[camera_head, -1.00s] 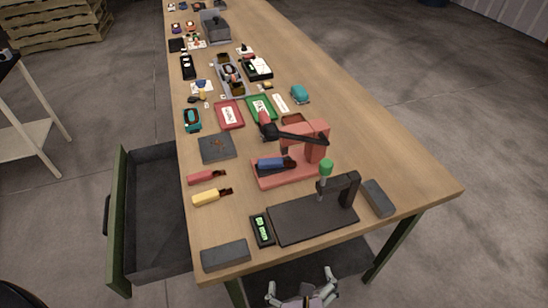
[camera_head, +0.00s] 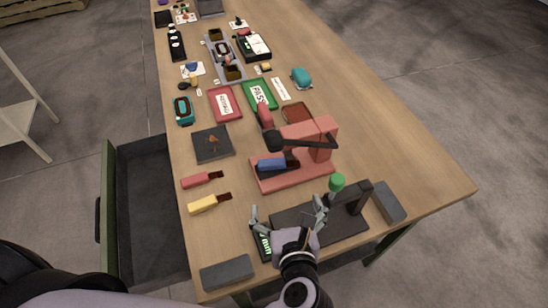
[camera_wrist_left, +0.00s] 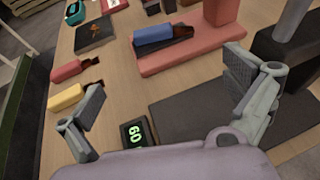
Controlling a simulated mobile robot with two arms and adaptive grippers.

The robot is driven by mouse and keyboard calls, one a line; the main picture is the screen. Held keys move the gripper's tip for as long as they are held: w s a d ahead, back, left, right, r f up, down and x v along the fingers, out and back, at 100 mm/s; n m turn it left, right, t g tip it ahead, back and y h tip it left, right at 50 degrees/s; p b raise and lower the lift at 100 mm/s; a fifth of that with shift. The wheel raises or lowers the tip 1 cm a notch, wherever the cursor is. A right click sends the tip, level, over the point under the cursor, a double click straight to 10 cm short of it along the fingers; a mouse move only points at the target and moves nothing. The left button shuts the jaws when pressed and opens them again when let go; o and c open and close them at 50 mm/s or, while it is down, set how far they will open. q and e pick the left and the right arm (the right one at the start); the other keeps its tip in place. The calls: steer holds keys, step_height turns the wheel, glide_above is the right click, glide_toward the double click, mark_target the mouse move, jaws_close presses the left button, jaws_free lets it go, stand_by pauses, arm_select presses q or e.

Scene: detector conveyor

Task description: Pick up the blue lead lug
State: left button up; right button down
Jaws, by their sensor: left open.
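The blue lead lug (camera_head: 271,164) lies on the base of a red press-like fixture (camera_head: 290,176), with a dark piece beside its right end. In the left wrist view the blue lead lug (camera_wrist_left: 153,36) shows at the top middle, beyond the fingers. My left gripper (camera_head: 288,208) is open and empty, over the front of the table near the dark plate, short of the red fixture. In the left wrist view its spread fingers (camera_wrist_left: 165,80) have nothing between them. My right gripper is not in view.
Red (camera_head: 200,180) and yellow (camera_head: 208,204) lugs lie to the left. A dark stand with a green knob (camera_head: 337,182) rises right of my gripper. A small meter (camera_wrist_left: 135,132) with green digits sits below the fingers. Grey blocks (camera_head: 388,203) (camera_head: 227,272) lie near the front corners.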

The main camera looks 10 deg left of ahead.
arm_select(q)
glide_toward(276, 167)
steer(key=shift+d+f, duration=0.1)
steer(key=shift+d, duration=0.1)
steer(key=x, duration=0.3)
steer(key=shift+f+p, duration=0.1)
steer(key=shift+p, duration=0.3)
steer(key=shift+w, duration=0.15)
steer(key=p+x, duration=0.1)
steer(key=x, duration=0.3)
steer(key=shift+w+a, duration=0.2)
steer(key=shift+w+a+f, duration=0.1)
steer(key=shift+w+f, duration=0.05)
steer(key=shift+w, duration=0.05)
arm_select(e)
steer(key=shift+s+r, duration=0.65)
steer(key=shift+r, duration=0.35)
arm_select(q)
steer(key=shift+c, duration=0.4)
steer(key=shift+s, duration=0.1)
steer(key=c, duration=1.5)
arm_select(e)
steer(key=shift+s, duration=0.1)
